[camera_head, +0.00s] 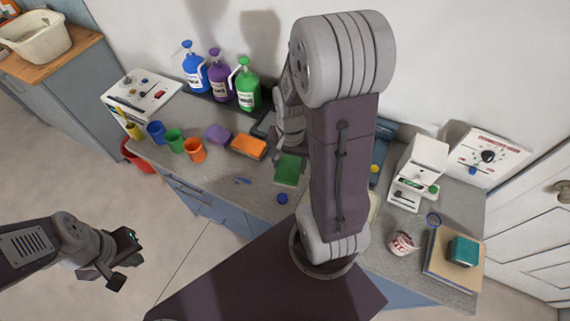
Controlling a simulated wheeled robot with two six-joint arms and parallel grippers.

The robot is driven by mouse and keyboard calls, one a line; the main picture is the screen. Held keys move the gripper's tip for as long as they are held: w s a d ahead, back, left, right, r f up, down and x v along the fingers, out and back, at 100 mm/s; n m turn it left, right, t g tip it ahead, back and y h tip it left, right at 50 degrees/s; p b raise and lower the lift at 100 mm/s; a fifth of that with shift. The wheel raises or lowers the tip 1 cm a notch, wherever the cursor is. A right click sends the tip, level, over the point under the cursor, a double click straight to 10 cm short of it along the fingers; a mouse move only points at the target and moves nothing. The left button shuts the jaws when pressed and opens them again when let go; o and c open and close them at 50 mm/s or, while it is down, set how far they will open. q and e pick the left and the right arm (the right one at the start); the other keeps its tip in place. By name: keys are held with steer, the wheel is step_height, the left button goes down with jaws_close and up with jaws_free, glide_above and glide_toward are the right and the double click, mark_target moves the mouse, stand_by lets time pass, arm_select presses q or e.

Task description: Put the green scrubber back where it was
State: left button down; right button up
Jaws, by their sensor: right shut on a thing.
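The green scrubber (288,169) is a flat green block near the middle of the counter, in line with an orange block (248,146) and a purple block (218,133) to its left. My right gripper (290,148) is at the scrubber's far edge and is shut on it. My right arm hides part of the grip, and I cannot tell whether the scrubber touches the counter. My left gripper (124,262) is open and empty, over the floor at the lower left, away from the counter.
Blue, purple and green bottles (247,84) stand at the back. Blue, green and orange cups (194,150) stand at the left. A blue ball (282,198) lies near the front edge. A white machine (419,174) and a teal block (462,251) are at the right.

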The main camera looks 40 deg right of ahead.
steer(key=s+d+m, duration=0.3)
steer(key=d, duration=0.2)
steer(key=w+f, duration=0.2)
steer(key=w, duration=0.2)
steer(key=w+f, duration=0.2)
steer(key=w, duration=0.2)
steer(key=w+f+p, duration=0.1)
steer(key=w+f, duration=0.1)
steer(key=w, duration=0.2)
steer(key=shift+a+f, duration=0.1)
steer(key=shift+a, duration=0.15)
step_height(320, 180, down, 3)
steer(key=shift+s+f, duration=0.1)
steer(key=shift+f, duration=0.45)
